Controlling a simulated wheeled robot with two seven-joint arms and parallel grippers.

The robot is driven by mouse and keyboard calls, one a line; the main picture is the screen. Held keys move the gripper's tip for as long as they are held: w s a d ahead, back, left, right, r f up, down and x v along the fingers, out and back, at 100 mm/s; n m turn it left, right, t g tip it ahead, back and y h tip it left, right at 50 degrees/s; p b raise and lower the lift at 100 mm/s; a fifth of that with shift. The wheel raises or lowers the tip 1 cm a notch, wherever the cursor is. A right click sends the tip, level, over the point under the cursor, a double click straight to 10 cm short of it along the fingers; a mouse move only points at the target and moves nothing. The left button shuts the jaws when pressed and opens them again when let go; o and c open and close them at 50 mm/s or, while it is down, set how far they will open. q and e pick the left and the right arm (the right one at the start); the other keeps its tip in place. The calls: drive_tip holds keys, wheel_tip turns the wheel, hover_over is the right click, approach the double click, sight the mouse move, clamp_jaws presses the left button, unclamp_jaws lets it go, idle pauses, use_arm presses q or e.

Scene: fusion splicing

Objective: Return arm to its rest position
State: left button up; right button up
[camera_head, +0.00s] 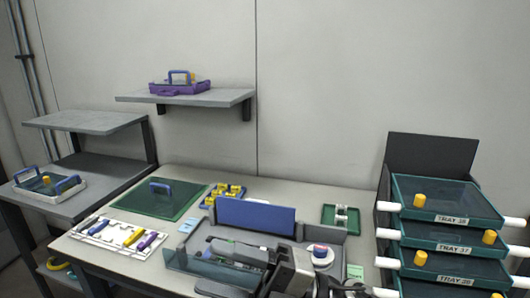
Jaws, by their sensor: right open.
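My right gripper (338,287) shows at the bottom edge, right of centre, partly cut off by the frame. It is open, and I see nothing held in it. It is low over the front of the grey splicing station (330,237) on the table, near the round holder with a blue and red top (320,250). My left gripper does not show.
The table (300,194) also carries a green mat (157,198), a white tool tray (110,234), yellow parts in a blue tray (228,190) and a small green tray (340,217). Stacked green trays (447,198) stand close on the right. A wall shelf (218,97) holds a purple case (180,87).

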drive_tip(key=w+d+f+m+t+h, duration=0.2)
drive_tip(key=d+f+m+t+h, duration=0.3)
drive_tip(key=m+t, duration=0.55)
drive_tip(key=w+d+f+m+t+h, duration=0.3)
drive_tip(key=d+f+m+t+h, duration=0.3)
drive_tip(key=m, duration=0.7)
drive_tip(key=s+d+f+m+g+h, duration=0.3)
drive_tip(key=s+f, duration=0.3)
drive_tip(key=f, duration=0.3)
drive_tip(key=s+d+f+m+g+h, duration=0.3)
drive_tip(key=s+d+f+m+h, duration=0.2)
drive_tip(key=f, duration=0.5)
drive_tip(key=shift+s+d+f+m, duration=0.3)
drive_tip(key=shift+s+m, duration=0.15)
drive_tip(key=shift+s, duration=0.45)
drive_tip(key=shift+w, duration=0.1)
